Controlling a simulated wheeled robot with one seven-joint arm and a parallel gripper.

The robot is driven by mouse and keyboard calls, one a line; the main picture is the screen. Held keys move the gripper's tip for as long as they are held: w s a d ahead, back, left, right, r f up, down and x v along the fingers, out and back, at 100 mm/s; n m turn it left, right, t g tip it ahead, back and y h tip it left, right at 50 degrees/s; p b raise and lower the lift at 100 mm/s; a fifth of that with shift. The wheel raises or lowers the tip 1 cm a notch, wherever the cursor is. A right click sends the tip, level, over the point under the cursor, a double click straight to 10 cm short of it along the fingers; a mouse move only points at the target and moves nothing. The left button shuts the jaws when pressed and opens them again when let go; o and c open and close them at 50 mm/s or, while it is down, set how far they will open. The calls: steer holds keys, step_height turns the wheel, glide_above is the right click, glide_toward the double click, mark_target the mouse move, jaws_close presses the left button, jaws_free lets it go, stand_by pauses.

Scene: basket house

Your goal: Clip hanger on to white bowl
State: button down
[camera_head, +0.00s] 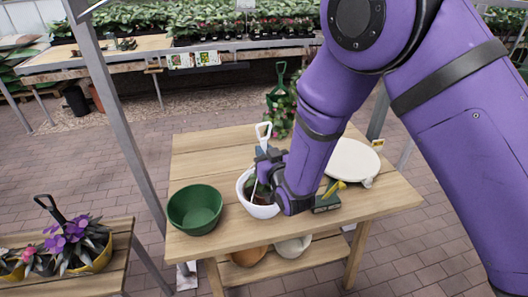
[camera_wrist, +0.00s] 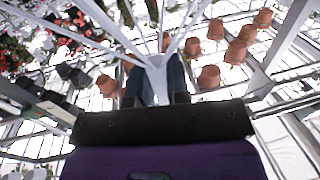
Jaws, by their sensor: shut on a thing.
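The white bowl (camera_head: 258,209) stands on the wooden table, with dark soil or a plant inside. The white hanger (camera_head: 263,132) rises above the bowl, its hooked top up and thin arms running down towards the rim. My gripper (camera_head: 265,160) is shut on the hanger just above the bowl. In the wrist view the hanger (camera_wrist: 155,62) sits between my two dark fingers (camera_wrist: 158,85), its thin arms spreading out. My wrist hides the bowl's right side, and I cannot tell whether the hanger's ends touch the rim.
A green bowl (camera_head: 195,209) stands left on the table (camera_head: 215,152). A white round plate-like thing (camera_head: 353,161) and a small dark green item with a yellow part (camera_head: 328,198) lie to the right. Pots sit on the lower shelf.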

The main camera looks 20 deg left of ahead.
steer(key=shift+f, duration=0.2)
stand_by(0.7)
steer(key=c, duration=1)
jaws_free()
